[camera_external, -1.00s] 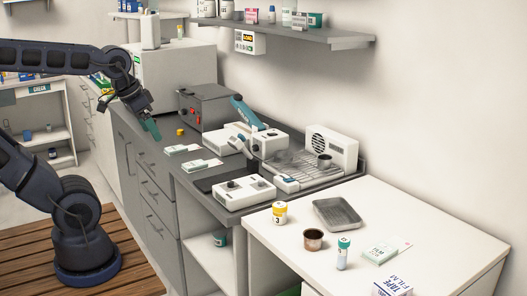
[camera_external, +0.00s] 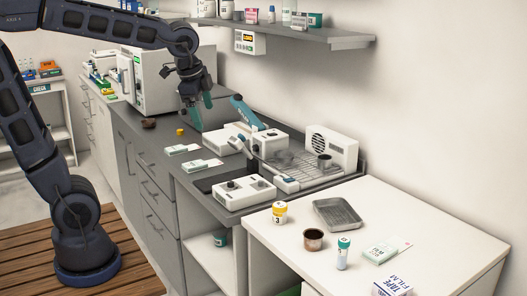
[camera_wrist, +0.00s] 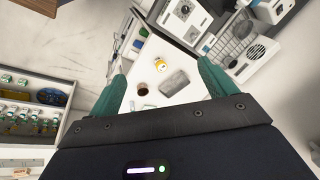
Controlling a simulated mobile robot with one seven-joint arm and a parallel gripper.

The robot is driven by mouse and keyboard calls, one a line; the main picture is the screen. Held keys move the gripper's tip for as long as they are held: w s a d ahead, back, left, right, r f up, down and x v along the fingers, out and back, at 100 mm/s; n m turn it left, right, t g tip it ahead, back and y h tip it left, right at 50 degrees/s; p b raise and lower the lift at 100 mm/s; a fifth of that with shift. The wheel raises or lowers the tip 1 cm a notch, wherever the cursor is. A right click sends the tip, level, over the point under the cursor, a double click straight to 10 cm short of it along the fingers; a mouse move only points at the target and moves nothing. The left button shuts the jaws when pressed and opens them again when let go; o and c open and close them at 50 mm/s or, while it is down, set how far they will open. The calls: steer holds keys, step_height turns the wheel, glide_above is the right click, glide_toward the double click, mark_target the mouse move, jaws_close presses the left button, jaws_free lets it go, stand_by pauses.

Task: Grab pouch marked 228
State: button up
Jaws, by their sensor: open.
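Small flat white packs with green labels lie in the external view: one (camera_external: 177,149) and another (camera_external: 201,165) on the grey counter, and one (camera_external: 381,253) on the white table. No 228 can be read on any of them, so I cannot tell which pouch is meant. My gripper (camera_external: 197,110) is above the back of the grey counter, clear of these packs. In the wrist view its green fingers (camera_wrist: 162,70) are spread wide with nothing between them, and the white table shows far beyond.
A yellow-lidded jar (camera_external: 280,212), a brown cup (camera_external: 313,239), a grey tray (camera_external: 337,214) and a teal-capped vial (camera_external: 343,252) stand on the white table. A white device with a rack (camera_external: 310,165) fills the counter's right end. A shelf (camera_external: 290,36) overhangs the back.

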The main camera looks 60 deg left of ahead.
steer(key=w+d+f+m, duration=0.1)
steer(key=w+d+m, duration=0.65)
steer(key=w, duration=0.35)
steer(key=m+g+h, duration=0.1)
steer(key=m+g, duration=0.2)
steer(key=m, duration=1.6)
glide_above(383, 249)
step_height(383, 249, down, 22)
step_height(383, 249, down, 10)
steer(key=shift+f, duration=0.2)
steer(key=c, duration=1.1)
